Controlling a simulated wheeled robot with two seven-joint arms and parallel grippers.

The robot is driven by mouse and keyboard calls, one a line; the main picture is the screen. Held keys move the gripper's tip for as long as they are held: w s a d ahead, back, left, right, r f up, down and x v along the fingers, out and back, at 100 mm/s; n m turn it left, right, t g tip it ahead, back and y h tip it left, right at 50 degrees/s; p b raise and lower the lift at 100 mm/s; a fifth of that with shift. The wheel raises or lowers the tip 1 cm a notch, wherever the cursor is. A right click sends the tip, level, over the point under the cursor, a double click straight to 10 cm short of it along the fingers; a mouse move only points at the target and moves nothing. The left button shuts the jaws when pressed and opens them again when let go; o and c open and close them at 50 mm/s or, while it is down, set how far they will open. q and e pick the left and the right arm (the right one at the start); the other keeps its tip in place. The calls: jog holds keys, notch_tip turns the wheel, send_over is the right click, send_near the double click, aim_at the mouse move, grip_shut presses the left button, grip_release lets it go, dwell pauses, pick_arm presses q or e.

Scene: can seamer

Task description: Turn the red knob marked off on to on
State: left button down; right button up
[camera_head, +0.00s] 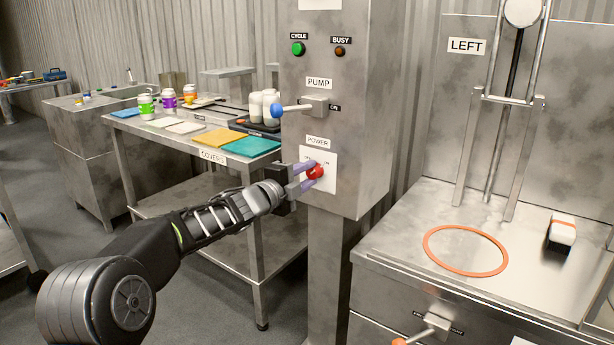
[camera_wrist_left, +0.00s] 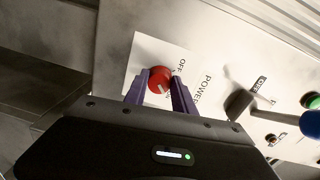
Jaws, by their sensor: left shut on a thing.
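The red knob (camera_head: 315,172) sits on a white plate (camera_head: 329,178) under the POWER label on the front of the grey metal column. The ON marking cannot be made out clearly on the plate. My right gripper is not in view.
A pump lever with a blue ball (camera_head: 277,111) sticks out above the knob. A green button (camera_head: 298,48) is higher up. A table (camera_head: 200,154) with coloured covers and jars stands behind my left arm. A steel bench (camera_head: 400,238) with an orange ring is at right.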

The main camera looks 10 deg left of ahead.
pick_arm(q)
jog(key=c, duration=1)
grip_release()
jog(key=shift+c, duration=0.2)
jog(key=shift+s, duration=0.1)
jog(key=v, duration=0.7)
jog(key=shift+s, duration=0.3)
jog(key=shift+a, duration=0.1)
